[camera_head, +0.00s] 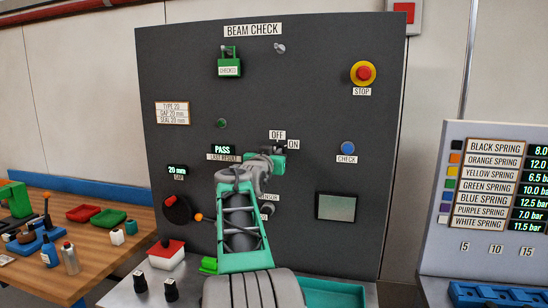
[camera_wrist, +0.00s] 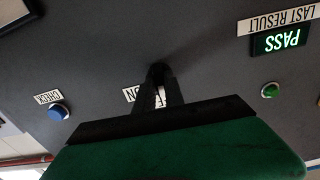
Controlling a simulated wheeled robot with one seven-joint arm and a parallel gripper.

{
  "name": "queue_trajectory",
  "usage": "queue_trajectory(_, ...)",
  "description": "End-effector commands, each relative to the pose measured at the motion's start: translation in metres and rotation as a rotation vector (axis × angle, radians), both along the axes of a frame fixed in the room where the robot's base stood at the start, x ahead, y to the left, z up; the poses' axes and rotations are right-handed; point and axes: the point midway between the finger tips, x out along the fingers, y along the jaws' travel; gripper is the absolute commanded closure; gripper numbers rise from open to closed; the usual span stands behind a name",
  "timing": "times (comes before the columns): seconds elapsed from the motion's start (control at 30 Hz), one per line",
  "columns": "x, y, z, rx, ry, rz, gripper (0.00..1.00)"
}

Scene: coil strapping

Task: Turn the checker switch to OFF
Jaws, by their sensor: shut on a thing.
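The checker switch sits on the dark panel beside the OFF label (camera_head: 278,135) and the ON label (camera_head: 293,143). The switch itself is mostly hidden by my gripper, so I cannot tell which way it points. My gripper (camera_head: 279,147) reaches up to the panel at these labels. In the wrist view, my gripper's dark fingers (camera_wrist: 160,72) come together at the panel, shut on the switch. The ON label (camera_wrist: 132,94) shows upside down beside them, and the OFF label is partly covered by the fingers.
The panel (camera_head: 310,80) also carries a lit PASS display (camera_head: 223,149), a blue CHECK button (camera_head: 348,148), a red STOP button (camera_head: 363,73) and a dark knob (camera_head: 178,209). A workbench (camera_head: 110,245) stands left; a spring chart stand (camera_head: 490,135) stands right.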

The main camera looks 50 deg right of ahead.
Motion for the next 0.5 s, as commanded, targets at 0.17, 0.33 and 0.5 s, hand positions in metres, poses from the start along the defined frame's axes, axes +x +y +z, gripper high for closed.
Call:
queue_trajectory(0.17,-0.0001,-0.0002,-0.0013,-0.014,0.038,0.000,1.00)
queue_trajectory(0.33,0.0000,-0.0001,-0.0010,-0.019,0.049,0.000,1.00)
queue_trajectory(0.5,-0.0001,-0.0002,-0.0010,-0.019,0.049,-0.001,1.00)
